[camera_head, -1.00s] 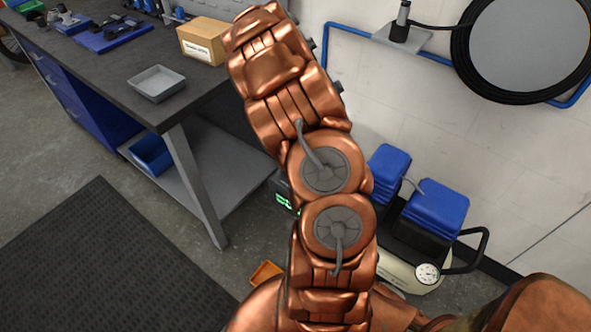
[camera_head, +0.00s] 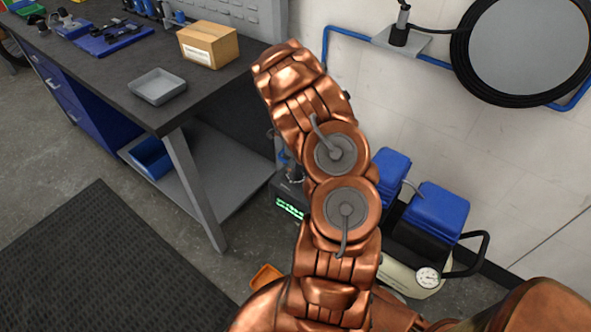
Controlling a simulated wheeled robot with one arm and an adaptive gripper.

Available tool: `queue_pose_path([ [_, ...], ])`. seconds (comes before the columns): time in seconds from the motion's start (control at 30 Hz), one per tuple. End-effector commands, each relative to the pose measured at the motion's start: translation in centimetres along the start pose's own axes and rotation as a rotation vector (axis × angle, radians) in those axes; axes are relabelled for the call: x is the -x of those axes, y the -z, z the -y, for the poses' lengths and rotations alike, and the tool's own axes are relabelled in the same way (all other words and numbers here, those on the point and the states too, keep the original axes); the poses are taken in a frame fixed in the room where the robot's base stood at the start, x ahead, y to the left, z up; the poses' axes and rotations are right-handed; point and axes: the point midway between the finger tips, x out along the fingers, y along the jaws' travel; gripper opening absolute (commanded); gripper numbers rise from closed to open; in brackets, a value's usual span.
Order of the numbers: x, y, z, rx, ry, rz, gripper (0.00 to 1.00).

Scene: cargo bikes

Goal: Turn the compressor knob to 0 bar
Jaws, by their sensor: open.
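The compressor (camera_head: 398,274) stands on the floor by the wall, right of my arm. It has a cream tank, two blue covers on top and a black handle at its right. A round white gauge (camera_head: 428,278) is on its front; its reading is too small to tell. I cannot make out the knob. My copper arm covers the compressor's left part. My gripper cannot be made out in this view.
A workbench (camera_head: 110,90) with a grey tray (camera_head: 158,86) and a cardboard box (camera_head: 208,43) stands at the left. A dark device with a green display (camera_head: 290,207) is behind my arm. A hose reel (camera_head: 530,50) hangs on the wall. A black mat (camera_head: 90,270) lies on the floor.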

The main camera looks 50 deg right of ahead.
Motion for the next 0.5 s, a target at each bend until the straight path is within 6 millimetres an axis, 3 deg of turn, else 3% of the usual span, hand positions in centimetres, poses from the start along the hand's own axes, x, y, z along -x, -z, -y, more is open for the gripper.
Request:
queue_pose_path([
  [0.2, -1.9, 0.0, 0.0, 0.001, -0.001, 0.000, 0.66],
  [0.5, -2.3, 0.0, 0.0, 0.001, 0.001, 0.000, 0.66],
])
